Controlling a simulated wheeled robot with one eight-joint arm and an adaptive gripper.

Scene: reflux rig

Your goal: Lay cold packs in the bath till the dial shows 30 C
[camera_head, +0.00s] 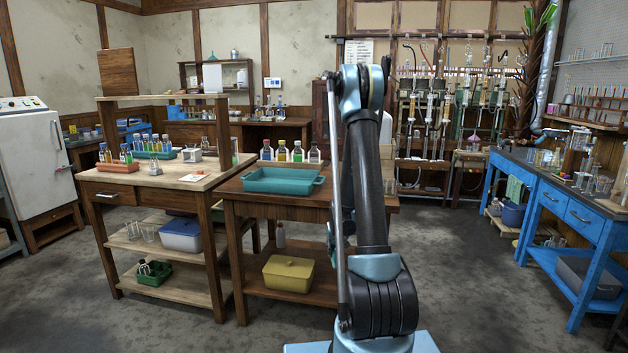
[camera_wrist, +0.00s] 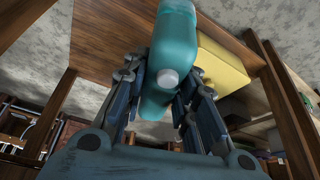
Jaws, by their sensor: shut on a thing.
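My gripper (camera_wrist: 162,88) shows in the wrist view with its fingers closed around a teal, rounded thing (camera_wrist: 155,104), which looks like a cold pack. A pale round cap (camera_wrist: 167,78) shows in front of it, and a lighter teal, bottle-like body (camera_wrist: 175,28) extends above. I cannot tell whether these are one thing or two. In the head view my arm hides the gripper and what it holds. A teal tub with handles (camera_head: 284,180) stands on the middle wooden table; I cannot tell whether it is the bath. I cannot make out a dial or its reading.
A yellow lidded box (camera_head: 288,274) sits on the middle table's lower shelf; it also shows in the wrist view (camera_wrist: 222,65). Several capped bottles (camera_head: 282,151) stand behind the tub. Wooden table legs flank the gripper. A blue bench (camera_head: 560,200) stands right, with open floor between.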

